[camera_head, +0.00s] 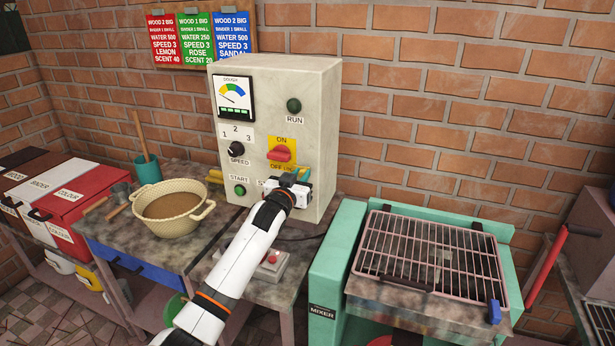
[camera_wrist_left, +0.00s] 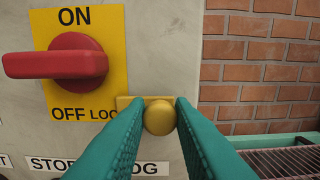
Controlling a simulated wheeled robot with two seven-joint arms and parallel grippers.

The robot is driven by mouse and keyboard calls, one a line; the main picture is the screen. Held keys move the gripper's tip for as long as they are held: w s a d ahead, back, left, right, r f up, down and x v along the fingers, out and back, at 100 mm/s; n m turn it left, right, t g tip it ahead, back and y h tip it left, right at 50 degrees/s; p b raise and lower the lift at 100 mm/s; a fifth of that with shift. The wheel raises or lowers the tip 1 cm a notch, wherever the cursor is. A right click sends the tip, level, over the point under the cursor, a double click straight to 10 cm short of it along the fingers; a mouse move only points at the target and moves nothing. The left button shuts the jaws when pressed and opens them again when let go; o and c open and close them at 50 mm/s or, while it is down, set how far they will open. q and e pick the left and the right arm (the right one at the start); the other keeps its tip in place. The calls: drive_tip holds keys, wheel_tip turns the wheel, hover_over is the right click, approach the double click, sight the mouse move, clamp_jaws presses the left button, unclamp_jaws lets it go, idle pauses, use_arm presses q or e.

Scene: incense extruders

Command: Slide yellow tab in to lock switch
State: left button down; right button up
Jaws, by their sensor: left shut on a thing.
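The yellow tab (camera_wrist_left: 130,102) with its round knob (camera_wrist_left: 159,117) sits on the panel at the lower right of the yellow switch plate, beside the partly covered word LOCK. My left gripper (camera_wrist_left: 161,108) has its teal fingers on both sides of the knob and is shut on it. In the head view my left gripper (camera_head: 290,177) is at the panel, just below the plate. The red switch (camera_wrist_left: 60,62) has its handle lying level, pointing left, between ON and OFF; it also shows in the head view (camera_head: 282,154). My right gripper is not in view.
The grey control cabinet (camera_head: 323,110) stands on a bench with START and STOP buttons low on its face. A basin (camera_head: 190,200) is on the left. The teal mixer with its wire grille (camera_head: 432,250) stands close on the right. A brick wall is behind.

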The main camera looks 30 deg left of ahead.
use_arm(q)
drive_tip(key=c, duration=1.5)
unclamp_jaws()
drive_tip(key=shift+a, duration=0.15)
drive_tip(key=shift+o, duration=1.1)
drive_tip(key=shift+s+a, duration=0.1)
drive_tip(key=shift+a, duration=0.05)
drive_tip(key=shift+s+d+f, duration=0.1)
drive_tip(key=shift+s+d, duration=0.15)
drive_tip(key=shift+s, duration=0.2)
drive_tip(key=b+v, duration=0.2)
drive_tip(key=v, duration=0.9)
drive_tip(key=shift+b, duration=0.35)
